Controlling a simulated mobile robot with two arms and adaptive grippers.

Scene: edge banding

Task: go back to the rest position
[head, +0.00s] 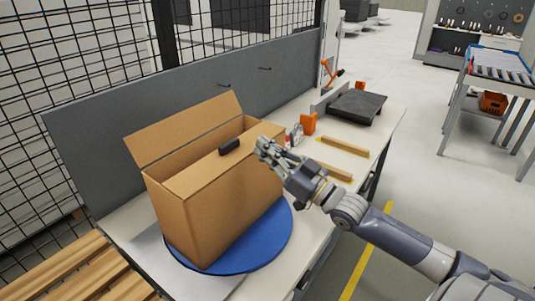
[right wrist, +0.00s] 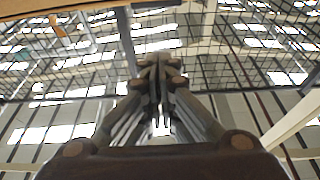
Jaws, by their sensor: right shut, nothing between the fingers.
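My right gripper (head: 267,149) is by the upper right edge of an open cardboard box (head: 225,205), its arm coming in from the right. I cannot tell whether it touches the box. In the right wrist view its fingers (right wrist: 160,62) meet, with nothing between them, against a background of ceiling lights and black mesh. The box stands upright on a blue round turntable (head: 282,235), with its back flap (head: 185,130) raised. A small dark piece (head: 229,146) is at the box's top. My left gripper is not in view.
The white workbench (head: 322,217) carries wooden strips (head: 345,147), an orange device (head: 309,123) and a dark plate (head: 358,106). A grey panel (head: 90,150) and black mesh fence stand behind. A wooden pallet (head: 85,270) is lower left. Floor to the right is open, with a roller cart (head: 497,65) beyond.

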